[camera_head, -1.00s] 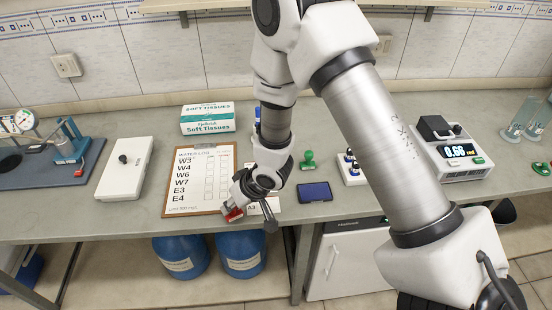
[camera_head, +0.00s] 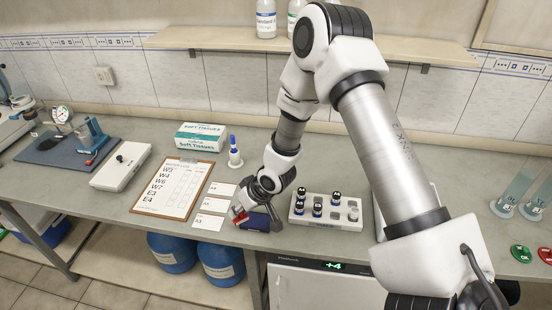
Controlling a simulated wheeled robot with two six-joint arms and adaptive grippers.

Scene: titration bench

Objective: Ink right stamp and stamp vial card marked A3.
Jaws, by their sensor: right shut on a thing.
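My right gripper (camera_head: 241,212) is shut on a small red stamp (camera_head: 240,217), mostly hidden by the fingers. It is at the left edge of the dark blue ink pad (camera_head: 262,222); I cannot tell whether the stamp touches the pad. Three white cards lie in a column left of the gripper: a far card (camera_head: 221,188), a middle card (camera_head: 214,205) and a near card (camera_head: 208,226). Their labels begin with A, but the digits are too small to read surely. My left gripper is out of view.
A rack of dark vials (camera_head: 325,212) stands right of the pad. A clipboard (camera_head: 173,190) lies left of the cards, with a tissue box (camera_head: 201,137) behind it. A blue-capped bottle (camera_head: 234,155) stands behind the cards. My right arm hides part of the bench.

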